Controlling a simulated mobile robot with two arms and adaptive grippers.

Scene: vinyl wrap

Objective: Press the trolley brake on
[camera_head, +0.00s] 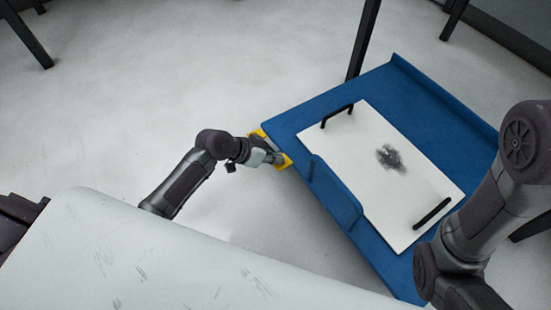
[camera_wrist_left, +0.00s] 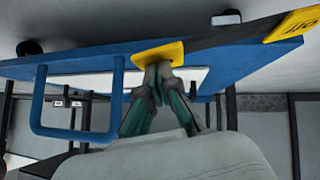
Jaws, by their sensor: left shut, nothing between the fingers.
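The blue trolley (camera_head: 300,110) stands at centre right, with a white tray on its deck. A yellow part (camera_head: 257,133) shows at its left corner, partly hidden by my left gripper (camera_head: 276,158). In the left wrist view, a yellow plate (camera_wrist_left: 145,54) sits at the edge of the blue deck (camera_wrist_left: 85,62), and a dark bar runs from it to a second yellow pad with dark marks (camera_wrist_left: 292,26). My left gripper (camera_wrist_left: 160,72) is shut and empty, its fingertips at the yellow plate; I cannot tell whether they touch. My right gripper is out of view.
The white tray (camera_head: 350,160) has two black handles and a dark smudge. A blue loop handle (camera_wrist_left: 42,125) hangs from the deck edge. A scuffed white surface (camera_head: 150,250) fills the near left. Dark legs stand behind. The floor at left is clear.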

